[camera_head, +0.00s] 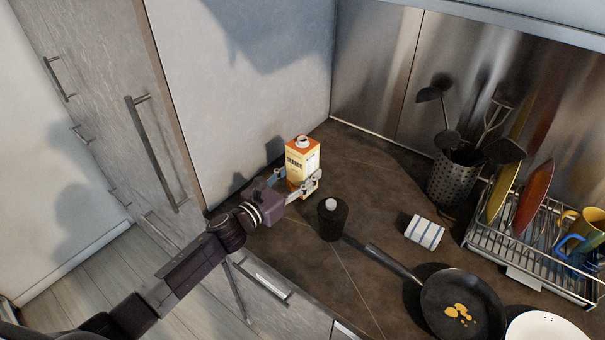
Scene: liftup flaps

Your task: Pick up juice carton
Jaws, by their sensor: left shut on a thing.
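The juice carton (301,163) is orange and cream with dark lettering and a pale cap. It stands upright at the back left of the dark counter, close to the grey side wall. My left gripper (298,185) reaches in from the left, with its fingers around the lower part of the carton, shut on it. I cannot tell whether the carton's base touches the counter. My right gripper is not in view.
A dark bottle with a white cap (332,218) stands just right of my left gripper. A frying pan (462,303), striped cloth (424,232), utensil holder (455,179) and dish rack (540,255) fill the right side. Cabinets with handles (152,155) border the left.

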